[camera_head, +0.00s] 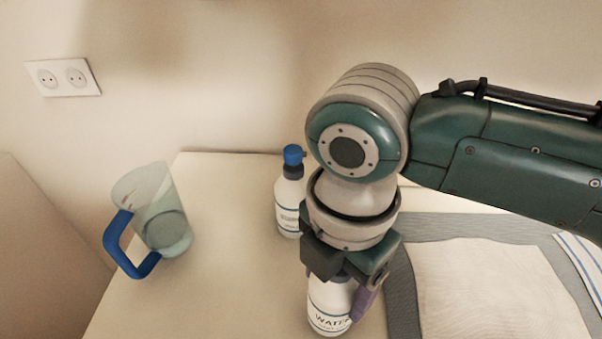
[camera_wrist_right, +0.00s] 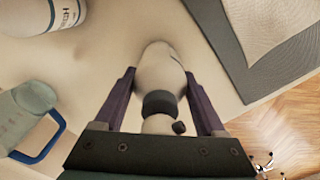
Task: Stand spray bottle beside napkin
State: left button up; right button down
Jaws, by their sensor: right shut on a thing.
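A white spray bottle (camera_head: 328,308) with a "WATE…" label stands roughly upright in my right gripper (camera_head: 345,288). In the right wrist view the fingers (camera_wrist_right: 159,78) lie on either side of the white bottle (camera_wrist_right: 160,62), around its dark neck. The gripper and wrist hide the bottle's top in the head view. Whether its base touches the table is unclear. A beige cloth (camera_head: 490,290) lies on a grey mat (camera_head: 402,295) to the right of the bottle. A white cloth with blue stripes (camera_head: 585,262) shows at the right edge; which cloth is the napkin is unclear. My left gripper is out of view.
A second white bottle with a blue top (camera_head: 288,205) stands behind the held one. A clear jug with a blue handle (camera_head: 165,215) stands at the left. Pale table surface (camera_head: 230,280) between jug and bottles is clear. A wall closes the back.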

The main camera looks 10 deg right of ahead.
jog(key=shift+f, duration=0.5)
jog(key=shift+f, duration=0.1)
grip_release()
jog(key=shift+r, duration=0.55)
notch_tip(320, 180, up, 10)
jog(key=shift+f+p, duration=0.1)
jog(key=shift+p, duration=0.8)
jog(key=shift+r, duration=0.6)
